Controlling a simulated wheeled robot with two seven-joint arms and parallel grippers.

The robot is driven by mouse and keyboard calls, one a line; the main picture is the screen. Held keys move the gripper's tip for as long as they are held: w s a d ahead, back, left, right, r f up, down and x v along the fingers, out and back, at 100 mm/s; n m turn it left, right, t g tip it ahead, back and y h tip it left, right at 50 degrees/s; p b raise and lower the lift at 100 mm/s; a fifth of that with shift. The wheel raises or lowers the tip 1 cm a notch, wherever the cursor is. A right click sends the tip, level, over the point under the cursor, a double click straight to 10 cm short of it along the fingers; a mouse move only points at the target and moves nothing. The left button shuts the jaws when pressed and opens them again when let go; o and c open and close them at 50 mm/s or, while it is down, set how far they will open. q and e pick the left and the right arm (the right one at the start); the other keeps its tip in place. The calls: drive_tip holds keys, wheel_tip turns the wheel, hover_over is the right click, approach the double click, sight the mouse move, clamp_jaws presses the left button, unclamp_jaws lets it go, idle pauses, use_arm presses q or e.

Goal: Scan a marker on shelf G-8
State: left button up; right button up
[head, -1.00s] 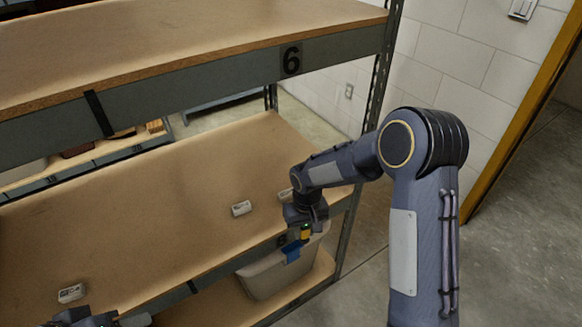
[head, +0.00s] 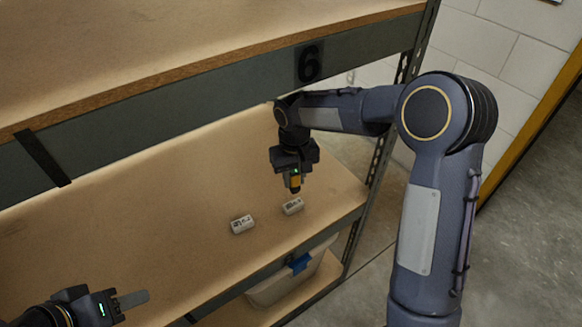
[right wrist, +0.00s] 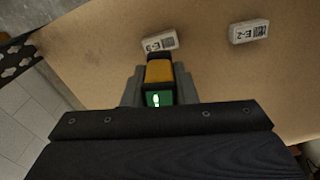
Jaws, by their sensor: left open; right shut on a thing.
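My right gripper (head: 294,173) is shut on a yellow and black scanner (right wrist: 160,76) with a lit green screen. It holds the scanner above the middle shelf board (head: 160,205), near its right end. A small white marker block (head: 292,205) lies just below the scanner's tip, apart from it; it also shows in the right wrist view (right wrist: 160,42), its label partly unreadable. A second white marker block (head: 242,224) lies to its left; in the right wrist view (right wrist: 249,32) its label looks like E-2. My left gripper (head: 132,302) is open and empty at lower left.
The upper shelf beam (head: 210,105), with a black 6 plate (head: 308,62), runs above my right gripper. A perforated upright post (head: 385,140) stands at the right end. A pale bin (head: 285,285) with a blue tag sits below. The board's left part is clear.

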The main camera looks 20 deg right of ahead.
sight(294, 192)
drive_tip(key=shift+s+f+b, duration=0.2)
drive_tip(key=shift+f+b, duration=0.2)
drive_tip(key=shift+f, duration=0.15)
wheel_tip(294, 192, down, 5)
drive_tip(key=b, duration=0.3)
drive_tip(key=shift+r+b, duration=0.2)
drive_tip(key=shift+b, duration=0.1)
drive_tip(key=shift+f+b, duration=0.3)
drive_tip(key=shift+f, duration=0.3)
idle(1.2)
drive_tip(key=shift+r+p, duration=2.8)
drive_tip(key=shift+r, duration=0.8)
